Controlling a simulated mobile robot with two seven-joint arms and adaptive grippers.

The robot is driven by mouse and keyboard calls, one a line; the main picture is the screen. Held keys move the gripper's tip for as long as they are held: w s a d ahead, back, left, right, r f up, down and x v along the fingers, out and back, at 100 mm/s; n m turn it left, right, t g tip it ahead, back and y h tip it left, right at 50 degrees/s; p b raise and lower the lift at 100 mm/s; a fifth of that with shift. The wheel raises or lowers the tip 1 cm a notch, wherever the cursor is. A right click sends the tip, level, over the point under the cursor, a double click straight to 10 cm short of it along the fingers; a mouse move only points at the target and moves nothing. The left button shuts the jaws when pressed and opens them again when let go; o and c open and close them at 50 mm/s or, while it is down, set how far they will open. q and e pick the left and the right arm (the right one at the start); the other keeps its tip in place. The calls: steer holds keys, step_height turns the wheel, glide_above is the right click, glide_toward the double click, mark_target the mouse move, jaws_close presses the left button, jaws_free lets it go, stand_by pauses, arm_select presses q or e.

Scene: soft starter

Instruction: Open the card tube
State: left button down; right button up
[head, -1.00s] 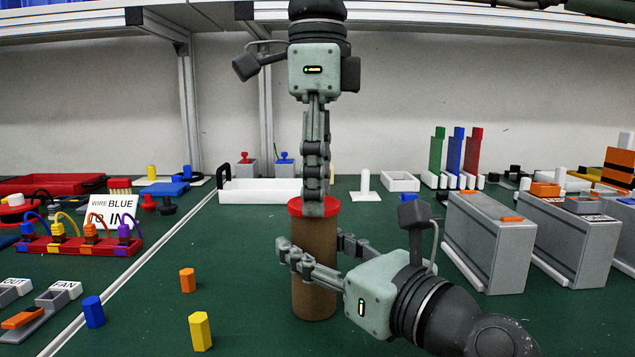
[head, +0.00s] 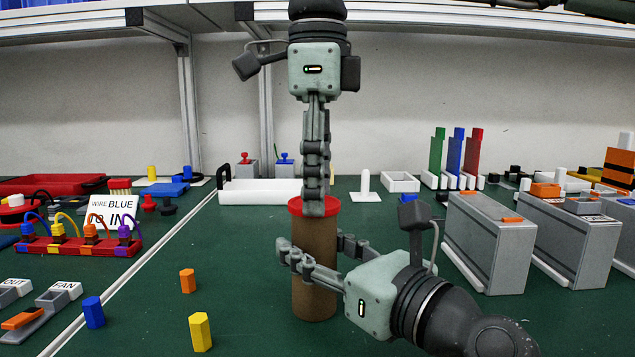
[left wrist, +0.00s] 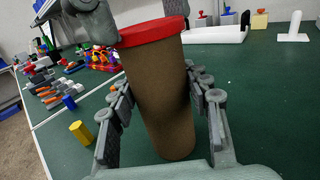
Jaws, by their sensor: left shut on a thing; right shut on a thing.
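The card tube (head: 314,262) is a brown cylinder standing upright on the green table, with a red cap (head: 314,207) on its top. My left gripper (head: 310,258) comes in low from the right side of the head view and is shut around the tube's body. The left wrist view shows the tube (left wrist: 160,100) between the two fingers, with the red cap (left wrist: 152,32) seated on it. My right gripper (head: 314,206) points straight down from above and is shut on the red cap. Its fingers hide part of the cap. No gap shows between cap and tube.
A yellow hex peg (head: 200,332), an orange peg (head: 188,280) and a blue peg (head: 93,312) stand left of the tube. Grey boxes (head: 490,245) stand to the right. A white tray (head: 260,192) lies behind. The table just left of the tube is clear.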

steer(key=shift+r, duration=0.15)
steer(key=shift+r, duration=0.95)
steer(key=shift+r, duration=0.1)
steer(key=shift+r, duration=1.9)
arm_select(q)
steer(key=c, duration=0.6)
jaws_free()
steer(key=shift+c, duration=0.2)
